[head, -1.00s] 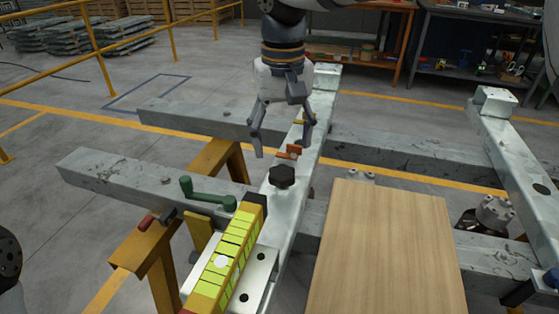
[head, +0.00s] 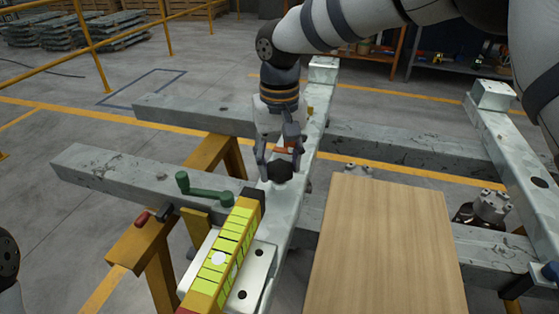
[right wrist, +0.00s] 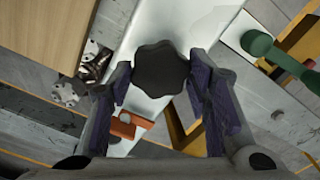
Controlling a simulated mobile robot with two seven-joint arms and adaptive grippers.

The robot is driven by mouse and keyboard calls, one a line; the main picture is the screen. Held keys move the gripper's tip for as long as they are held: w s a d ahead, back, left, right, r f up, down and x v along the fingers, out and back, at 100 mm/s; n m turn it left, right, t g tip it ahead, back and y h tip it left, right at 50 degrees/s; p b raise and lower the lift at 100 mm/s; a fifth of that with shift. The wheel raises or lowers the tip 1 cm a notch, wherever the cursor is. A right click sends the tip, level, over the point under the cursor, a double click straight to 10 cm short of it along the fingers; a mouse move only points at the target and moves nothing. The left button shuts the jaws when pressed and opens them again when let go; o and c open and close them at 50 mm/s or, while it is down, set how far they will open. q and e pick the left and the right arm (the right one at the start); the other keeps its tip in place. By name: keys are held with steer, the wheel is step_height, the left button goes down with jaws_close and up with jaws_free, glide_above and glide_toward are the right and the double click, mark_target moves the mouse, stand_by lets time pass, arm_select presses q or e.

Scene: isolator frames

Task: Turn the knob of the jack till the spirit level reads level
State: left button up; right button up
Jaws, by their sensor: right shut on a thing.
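The black lobed knob (head: 279,172) of the jack stands on the pale steel beam, just beyond the spirit level. My right gripper (head: 280,167) reaches down over it and is shut on it, with one finger on each side. In the right wrist view the knob (right wrist: 161,69) lies between the two fingers. The spirit level (head: 238,232) is a long yellow-green bar with dark division lines lying along the beam. Its round white bubble (head: 218,258) sits toward the near end, off the middle. The jack below the knob is hidden. My left gripper does not show.
A green crank handle (head: 205,193) stands left of the knob, close to the level. A wooden board (head: 385,250) lies to the right. Grey cross beams (head: 130,175) rest on yellow trestles (head: 150,250). A small orange part (right wrist: 125,126) lies near the knob.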

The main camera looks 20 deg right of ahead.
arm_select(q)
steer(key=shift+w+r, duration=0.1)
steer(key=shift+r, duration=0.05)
arm_select(e)
steer(key=shift+n, duration=0.3)
steer(key=shift+r+n+p, duration=0.1)
steer(key=shift+n+p, duration=0.25)
steer(key=shift+n, duration=0.25)
steer(key=n, duration=0.2)
steer(key=shift+n+p, duration=0.3)
steer(key=n, duration=1)
steer(key=shift+n, duration=0.4)
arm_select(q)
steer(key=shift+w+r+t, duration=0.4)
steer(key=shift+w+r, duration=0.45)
arm_select(e)
steer(key=n, duration=0.5)
steer(key=shift+w, duration=0.1)
steer(key=shift+n, duration=0.4)
steer(key=o, duration=1)
steer(key=shift+o, duration=0.8)
